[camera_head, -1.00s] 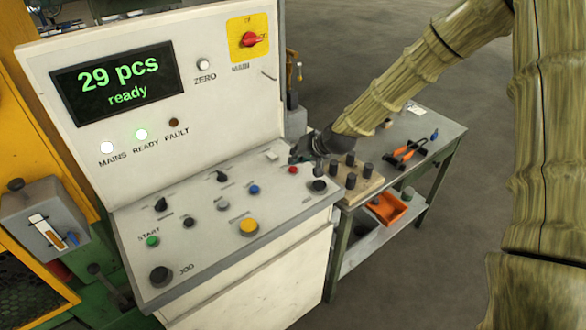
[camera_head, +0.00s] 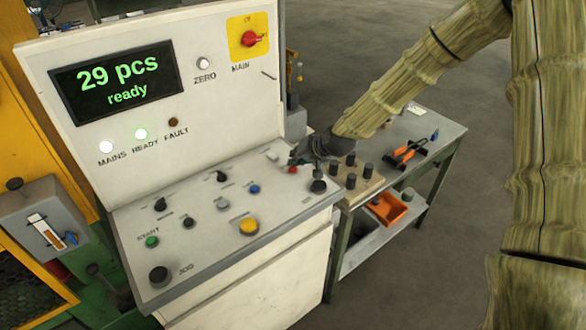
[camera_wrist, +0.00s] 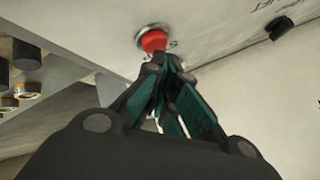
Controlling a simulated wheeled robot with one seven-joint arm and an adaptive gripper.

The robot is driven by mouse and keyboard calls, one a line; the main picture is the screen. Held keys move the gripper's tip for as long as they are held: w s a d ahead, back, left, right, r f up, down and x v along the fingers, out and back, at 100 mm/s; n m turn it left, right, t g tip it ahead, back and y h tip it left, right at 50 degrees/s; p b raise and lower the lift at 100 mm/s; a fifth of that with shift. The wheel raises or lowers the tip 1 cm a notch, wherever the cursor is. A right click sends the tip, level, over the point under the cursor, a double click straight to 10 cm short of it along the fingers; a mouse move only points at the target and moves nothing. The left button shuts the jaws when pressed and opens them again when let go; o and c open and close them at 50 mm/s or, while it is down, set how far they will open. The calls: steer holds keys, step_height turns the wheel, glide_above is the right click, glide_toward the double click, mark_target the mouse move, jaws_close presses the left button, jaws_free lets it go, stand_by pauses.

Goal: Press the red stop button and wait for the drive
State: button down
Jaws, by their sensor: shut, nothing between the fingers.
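The red stop button (camera_head: 293,169) sits near the right end of the sloping grey control panel (camera_head: 190,262). In the wrist view the red button (camera_wrist: 153,40), in a metal ring, is directly beyond my fingertips. My gripper (camera_head: 297,160) is shut and empty, its tips right at the button; it also shows in the wrist view (camera_wrist: 163,60). I cannot tell whether the tips touch the button. The display (camera_head: 118,83) reads "29 pcs ready" in green.
A yellow button (camera_head: 249,227), a blue button (camera_head: 254,189), a green start button (camera_head: 151,241) and a black knob (camera_head: 318,186) share the panel. The red main switch (camera_head: 250,39) is on the upright face. A side table (camera_head: 440,140) stands at right.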

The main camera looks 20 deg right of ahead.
steer(key=shift+f, duration=0.45)
stand_by(0.6)
steer(key=shift+r, duration=0.85)
steer(key=shift+r+p, duration=1.7)
steer(key=shift+r, duration=0.85)
